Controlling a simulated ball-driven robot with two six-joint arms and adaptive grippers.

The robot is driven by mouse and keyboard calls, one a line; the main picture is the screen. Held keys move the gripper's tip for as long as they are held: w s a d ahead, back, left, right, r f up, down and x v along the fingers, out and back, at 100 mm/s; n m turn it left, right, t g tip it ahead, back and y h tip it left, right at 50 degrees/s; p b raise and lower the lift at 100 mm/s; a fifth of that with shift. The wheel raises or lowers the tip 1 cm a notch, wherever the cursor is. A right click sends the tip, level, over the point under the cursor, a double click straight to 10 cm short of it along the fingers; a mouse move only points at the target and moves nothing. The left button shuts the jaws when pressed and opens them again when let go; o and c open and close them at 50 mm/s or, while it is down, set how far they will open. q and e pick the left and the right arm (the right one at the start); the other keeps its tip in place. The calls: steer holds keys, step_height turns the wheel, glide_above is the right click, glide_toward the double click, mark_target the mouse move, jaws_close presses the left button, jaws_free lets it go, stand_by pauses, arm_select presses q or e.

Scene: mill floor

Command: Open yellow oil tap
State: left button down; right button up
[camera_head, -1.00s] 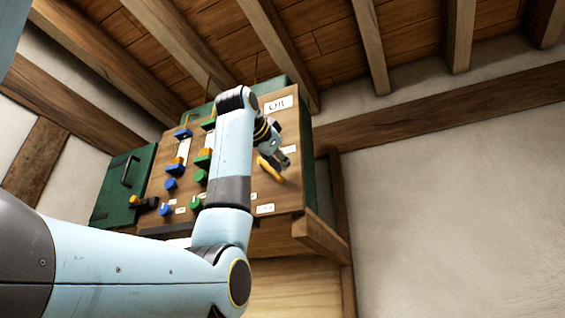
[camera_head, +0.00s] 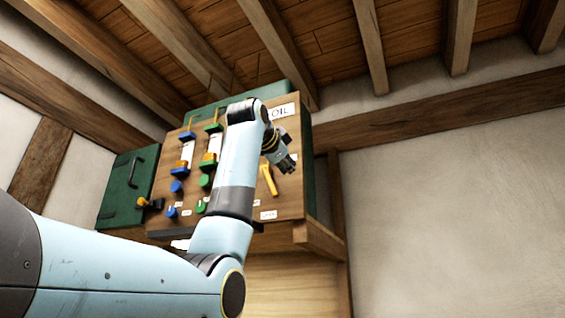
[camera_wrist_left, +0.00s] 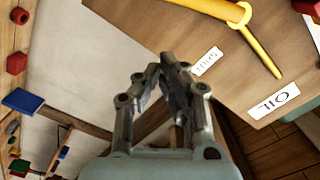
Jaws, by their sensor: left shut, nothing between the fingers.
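My right gripper is not in view.
The panel (camera_head: 290,205) also carries blue and green knobs and sliders, partly behind my left arm. A green box door with a handle (camera_head: 128,190) is at the left. The plaster wall (camera_head: 450,210) to the right is bare.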

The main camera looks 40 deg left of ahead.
arm_select(q)
steer(key=b+v, duration=0.4)
steer(key=v, duration=0.5)
steer(key=shift+s, duration=0.25)
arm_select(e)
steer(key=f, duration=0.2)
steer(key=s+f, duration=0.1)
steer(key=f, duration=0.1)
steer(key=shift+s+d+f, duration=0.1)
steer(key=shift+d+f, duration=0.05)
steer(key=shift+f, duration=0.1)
arm_select(q)
steer(key=shift+w+f, duration=0.1)
